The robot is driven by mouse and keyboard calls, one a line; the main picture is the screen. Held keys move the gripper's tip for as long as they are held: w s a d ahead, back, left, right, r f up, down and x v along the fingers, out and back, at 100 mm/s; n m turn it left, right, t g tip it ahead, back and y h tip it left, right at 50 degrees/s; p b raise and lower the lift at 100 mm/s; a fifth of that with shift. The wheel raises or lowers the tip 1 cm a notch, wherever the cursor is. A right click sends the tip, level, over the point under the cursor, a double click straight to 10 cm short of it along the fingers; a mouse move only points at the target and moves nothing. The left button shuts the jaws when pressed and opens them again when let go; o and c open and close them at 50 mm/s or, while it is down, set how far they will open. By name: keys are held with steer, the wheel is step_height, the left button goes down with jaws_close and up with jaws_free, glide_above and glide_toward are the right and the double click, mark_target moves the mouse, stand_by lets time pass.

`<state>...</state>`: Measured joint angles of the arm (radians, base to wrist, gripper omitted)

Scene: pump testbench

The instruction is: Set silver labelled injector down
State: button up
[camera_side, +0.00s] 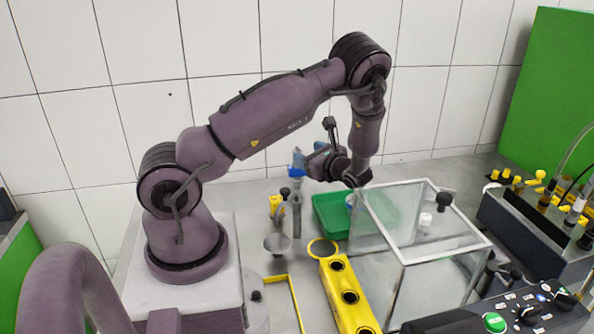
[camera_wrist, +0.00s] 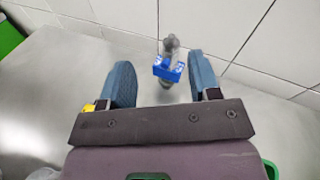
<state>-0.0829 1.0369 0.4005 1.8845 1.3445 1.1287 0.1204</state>
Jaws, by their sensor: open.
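The silver injector (camera_wrist: 171,45) shows in the wrist view as a grey, upright-looking piece with a bright blue label or collar around it. It lies in the gap between the two blue fingers of my gripper (camera_wrist: 160,72), with clear space on both sides, so neither finger appears to touch it. My gripper is open. In the side view my gripper (camera_side: 308,162) is turned toward the back wall, left of the glass box. A small bright blue patch shows at its tip there; I cannot tell whether it is finger or injector. The injector's lower end is partly hidden.
A green tray (camera_side: 330,228) sits just below my gripper. A glass box (camera_side: 430,280) stands to the right and a yellow block with round holes (camera_side: 345,292) in front. A metal funnel (camera_side: 277,243) is on the left. The tiled wall (camera_wrist: 250,40) is close behind the injector.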

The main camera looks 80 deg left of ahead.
mark_target(297, 169)
steer(key=shift+s+a+f+m+t+y, duration=0.3)
steer(key=shift+a+f+m, duration=0.3)
steer(key=shift+a, duration=0.6)
steer(key=shift+s+a+f+m+t+y, duration=0.2)
steer(key=shift+a+f+m+y, duration=0.35)
steer(key=shift+a, duration=0.7)
steer(key=shift+s+a+f+m+t+y, duration=0.25)
steer(key=shift+a+f+m, duration=0.4)
steer(key=shift+a, duration=0.55)
jaws_close()
